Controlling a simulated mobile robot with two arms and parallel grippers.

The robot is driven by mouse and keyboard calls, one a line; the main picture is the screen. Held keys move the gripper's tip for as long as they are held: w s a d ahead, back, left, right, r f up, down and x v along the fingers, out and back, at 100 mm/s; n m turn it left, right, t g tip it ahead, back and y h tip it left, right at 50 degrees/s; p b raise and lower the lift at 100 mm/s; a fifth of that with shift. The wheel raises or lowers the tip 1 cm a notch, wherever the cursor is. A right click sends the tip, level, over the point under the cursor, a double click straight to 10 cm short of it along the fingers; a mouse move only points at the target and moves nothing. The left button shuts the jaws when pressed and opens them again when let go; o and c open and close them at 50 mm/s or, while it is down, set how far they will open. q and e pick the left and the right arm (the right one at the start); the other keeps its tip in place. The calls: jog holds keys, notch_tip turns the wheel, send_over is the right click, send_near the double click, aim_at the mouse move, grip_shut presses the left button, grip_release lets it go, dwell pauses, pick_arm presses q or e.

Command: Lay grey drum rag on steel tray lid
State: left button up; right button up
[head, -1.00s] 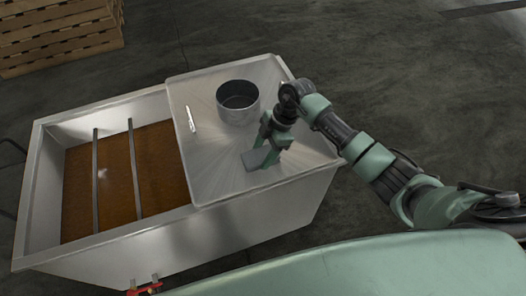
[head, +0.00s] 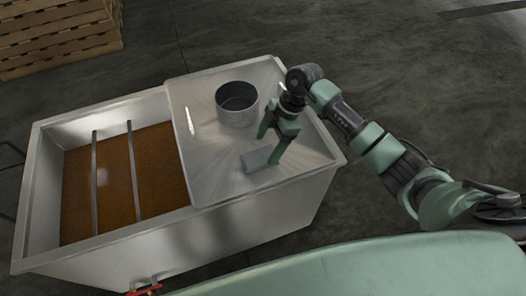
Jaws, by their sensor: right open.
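The grey drum rag (head: 255,160) lies flat on the steel tray lid (head: 210,175), toward its front middle. The lid covers the right part of the steel tank. My right gripper (head: 268,150) is open and empty, with its fingers above and beside the rag. One finger overlaps the rag's right end in the picture; I cannot tell whether it touches. My left gripper is not in view.
A bright slim mark or handle (head: 191,121) shows at the lid's left. The open tank part (head: 120,180) holds brown liquid under two bars. Wooden pallets (head: 60,30) are stacked at back left.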

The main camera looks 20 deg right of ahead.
jog(key=v, duration=0.7)
jog(key=shift+r, duration=0.2)
